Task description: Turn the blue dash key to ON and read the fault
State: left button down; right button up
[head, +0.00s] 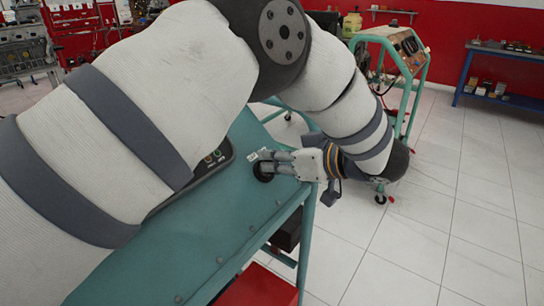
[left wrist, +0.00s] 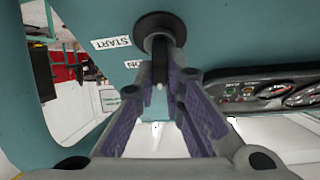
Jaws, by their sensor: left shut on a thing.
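The dash is a teal panel (head: 200,232) with a round black key switch (head: 263,174). My left gripper (head: 266,162) reaches the switch from the right and is shut on the key at its face. In the left wrist view the fingertips (left wrist: 161,62) meet just in front of the black switch collar (left wrist: 158,24). The key is mostly hidden between them, and its blue colour cannot be made out. A START label (left wrist: 111,43) and a partly covered ON label (left wrist: 139,65) sit beside the switch. My right gripper is not in view.
A dark gauge cluster (left wrist: 272,93) with small lights is set in the dash; my arm covers much of it in the head view. A teal wheeled stand (head: 418,92) is behind, and a blue bench (head: 466,72) stands far right. The tiled floor (head: 440,220) at right is clear.

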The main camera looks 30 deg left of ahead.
pick_arm(q)
jog(key=shift+r+m+t+p, duration=0.25)
jog(key=shift+m+t+p, duration=0.15)
jog(key=shift+m, duration=0.6)
jog(key=m+t+h+p, duration=0.1)
jog(key=m, duration=0.1)
jog(key=shift+w+f+m, duration=0.1)
jog(key=shift+m, duration=0.3)
jog(key=shift+f+m+t+h, duration=0.2)
jog(key=shift+m+t+h, duration=0.1)
jog(key=shift+m, duration=0.5)
jog(key=shift+w+f+m+h, duration=0.15)
jog(key=shift+m+h, duration=0.15)
jog(key=shift+m, duration=0.6)
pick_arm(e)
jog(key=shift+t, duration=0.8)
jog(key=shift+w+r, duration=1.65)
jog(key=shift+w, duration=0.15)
pick_arm(q)
jog(key=shift+t, duration=0.3)
jog(key=shift+f, duration=0.1)
jog(key=c, duration=1.7)
grip_release()
